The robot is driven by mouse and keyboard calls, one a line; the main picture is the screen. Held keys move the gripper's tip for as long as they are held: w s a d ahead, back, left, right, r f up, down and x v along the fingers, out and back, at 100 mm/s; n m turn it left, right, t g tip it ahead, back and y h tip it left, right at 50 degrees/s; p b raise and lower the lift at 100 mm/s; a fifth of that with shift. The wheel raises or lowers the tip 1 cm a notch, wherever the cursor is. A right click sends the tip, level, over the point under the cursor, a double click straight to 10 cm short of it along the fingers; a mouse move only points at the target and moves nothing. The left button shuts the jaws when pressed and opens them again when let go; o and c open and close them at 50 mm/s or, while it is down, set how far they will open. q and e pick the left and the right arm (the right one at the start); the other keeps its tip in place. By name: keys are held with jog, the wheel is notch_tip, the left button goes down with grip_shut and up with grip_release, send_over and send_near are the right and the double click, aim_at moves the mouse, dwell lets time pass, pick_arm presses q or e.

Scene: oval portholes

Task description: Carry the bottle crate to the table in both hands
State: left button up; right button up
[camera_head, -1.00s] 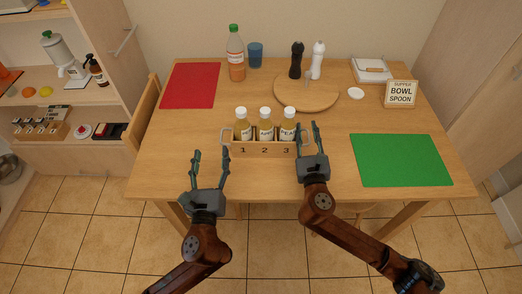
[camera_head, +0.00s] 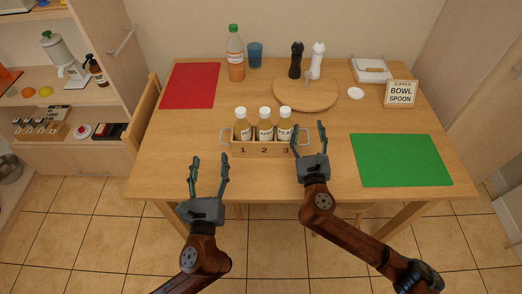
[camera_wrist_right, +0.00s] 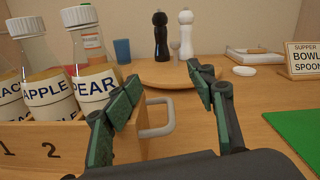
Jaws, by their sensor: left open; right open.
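The wooden bottle crate (camera_head: 264,150), numbered 1, 2, 3, stands upright on the table (camera_head: 180,150) near its front edge. It holds three white-capped bottles; two labels read APPLE (camera_wrist_right: 48,92) and PEAR (camera_wrist_right: 94,72) in the right wrist view. A grey handle (camera_wrist_right: 158,118) shows at its right end, and a left handle (camera_head: 226,138) shows in the head view. My right gripper (camera_head: 309,138) is open at the crate's right end; in the wrist view the handle appears between its fingers. Contact cannot be told. My left gripper (camera_head: 209,175) is open and empty, in front of and left of the crate.
A round wooden board (camera_head: 306,94) with a dark mill (camera_head: 296,60) and a white mill (camera_head: 317,60) lies behind the crate. A red mat (camera_head: 190,85) is back left, a green mat (camera_head: 400,160) right.

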jog(key=shift+a, duration=0.15)
jog(key=s, duration=1.2)
jog(key=shift+d+f, duration=0.2)
jog(key=shift+f, duration=0.05)
jog(key=shift+f, duration=0.1)
